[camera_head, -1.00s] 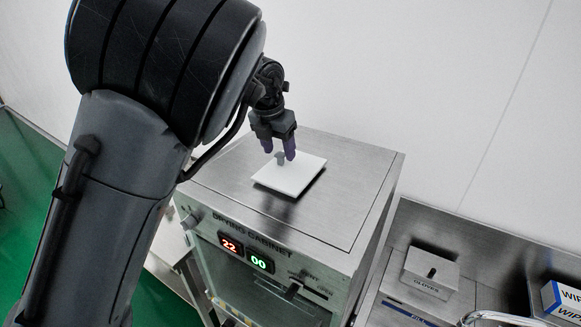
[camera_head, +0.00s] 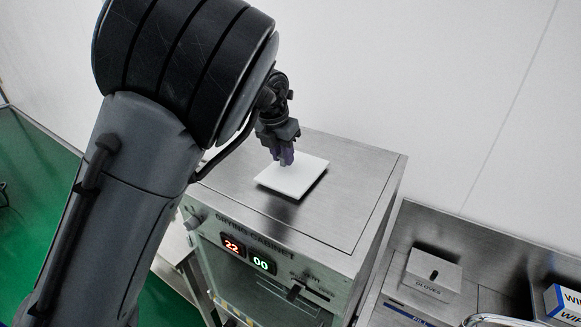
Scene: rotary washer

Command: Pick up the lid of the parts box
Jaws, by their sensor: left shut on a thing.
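The lid (camera_head: 297,183) is a flat white square plate at the top of the drying cabinet (camera_head: 340,215). A dark shadow shows along its lower right edges; I cannot tell whether it rests on the metal or is slightly raised. My left gripper (camera_head: 286,158) points down over the lid's middle, with its purple fingertips shut on the lid's small grey knob, which they now hide. My right gripper is not in view. No parts box can be made out.
The cabinet's front has lit displays reading 22 and 00 (camera_head: 248,254). To the right, lower down, are a gloves box (camera_head: 432,273) and a blue-and-white wipes box (camera_head: 563,302). A white wall (camera_head: 450,90) stands behind. The cabinet top around the lid is clear.

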